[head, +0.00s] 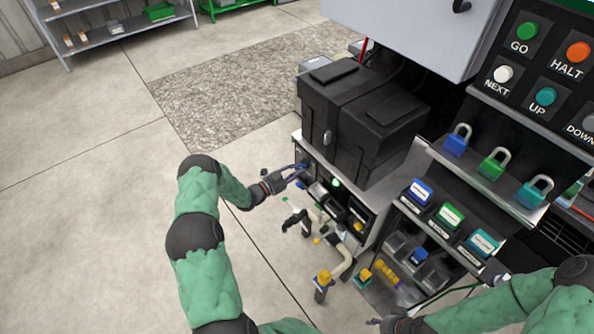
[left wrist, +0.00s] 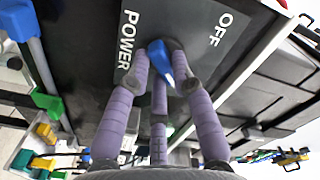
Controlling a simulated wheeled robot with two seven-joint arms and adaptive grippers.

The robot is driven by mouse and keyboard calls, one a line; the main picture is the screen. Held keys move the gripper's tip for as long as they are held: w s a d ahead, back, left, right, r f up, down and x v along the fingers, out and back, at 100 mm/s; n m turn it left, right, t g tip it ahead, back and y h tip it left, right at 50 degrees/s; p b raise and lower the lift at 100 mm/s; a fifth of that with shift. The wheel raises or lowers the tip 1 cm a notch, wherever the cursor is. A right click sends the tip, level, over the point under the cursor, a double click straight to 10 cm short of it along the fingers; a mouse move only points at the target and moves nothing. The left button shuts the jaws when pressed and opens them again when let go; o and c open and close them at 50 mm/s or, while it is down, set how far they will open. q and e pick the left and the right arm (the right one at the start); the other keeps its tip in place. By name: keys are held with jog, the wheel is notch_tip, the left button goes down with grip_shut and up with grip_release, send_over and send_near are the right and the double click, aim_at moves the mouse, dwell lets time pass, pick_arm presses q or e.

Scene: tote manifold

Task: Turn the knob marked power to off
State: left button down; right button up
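The power knob (left wrist: 163,60) is blue and sits on a dark grey panel plate (left wrist: 193,18) in the left wrist view. POWER is printed to its left and OFF to its upper right. The knob's long side slants slightly in the picture. My left gripper (left wrist: 160,78) has its purple fingers around the knob, tips close beside it; firm contact cannot be made out. In the head view my left gripper (head: 298,170) is at the upper left of the low bench front. My right gripper (head: 378,322) is at the bottom edge, away from the knob, partly cut off.
A black case (head: 350,120) stands on the bench above the knob. A green light (head: 336,183) and pipes with yellow-orange handles (head: 324,277) are close by. Padlocks (head: 491,165) and a button panel (head: 549,55) are at right. The floor at left is free.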

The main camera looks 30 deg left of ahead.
pick_arm(q)
jog(key=shift+n, duration=0.3)
jog(key=n, duration=0.5)
jog(key=n+b, duration=0.1)
jog(key=n, duration=0.5)
jog(key=n+b, duration=0.1)
jog(key=n, duration=0.5)
jog(key=shift+s+d+r, duration=0.1)
jog(key=shift+d+r, duration=0.05)
jog(key=shift+r, duration=0.15)
jog(key=shift+n, duration=0.3)
jog(key=c, duration=1.1)
grip_release()
jog(key=shift+o, duration=0.2)
